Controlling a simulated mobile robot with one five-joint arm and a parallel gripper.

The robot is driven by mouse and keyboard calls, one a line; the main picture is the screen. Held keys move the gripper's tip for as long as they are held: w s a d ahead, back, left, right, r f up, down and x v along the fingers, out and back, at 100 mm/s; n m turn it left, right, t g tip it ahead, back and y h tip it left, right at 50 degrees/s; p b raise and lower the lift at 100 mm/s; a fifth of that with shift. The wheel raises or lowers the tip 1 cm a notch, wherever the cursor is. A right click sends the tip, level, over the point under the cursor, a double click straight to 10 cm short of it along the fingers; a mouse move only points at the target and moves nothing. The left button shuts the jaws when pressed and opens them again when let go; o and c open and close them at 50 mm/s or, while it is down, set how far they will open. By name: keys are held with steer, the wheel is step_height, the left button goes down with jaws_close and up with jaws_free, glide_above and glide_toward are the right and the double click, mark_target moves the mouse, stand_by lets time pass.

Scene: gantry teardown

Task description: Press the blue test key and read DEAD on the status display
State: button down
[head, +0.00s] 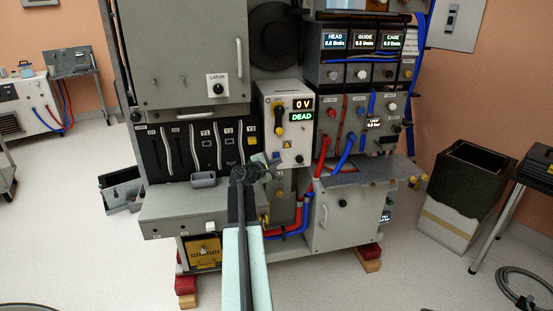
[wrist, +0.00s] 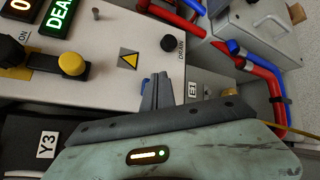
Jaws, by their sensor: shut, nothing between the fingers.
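The status display (head: 301,117) shows DEAD in green on the light grey panel box (head: 270,98). A separate readout (head: 303,103) above it shows 0 V. In the wrist view the DEAD display (wrist: 61,14) is cut off by the top edge. I cannot tell whether the fingertips touch the panel.
A black switch with a yellow end (wrist: 72,64) and a dark DRAIN knob (wrist: 168,43) stick out near my fingers. Red and blue hoses (head: 346,147) run at the right. A grey ledge (head: 185,207) lies below, with a small grey tray (head: 203,180) on it.

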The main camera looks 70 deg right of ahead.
steer(key=shift+s+a, duration=0.1)
steer(key=shift+a, duration=0.05)
steer(key=s+a, duration=0.2)
steer(key=a, duration=0.1)
steer(key=s+a, duration=0.1)
steer(key=shift+s+a, duration=0.1)
steer(key=shift+a, duration=0.3)
stand_by(0.5)
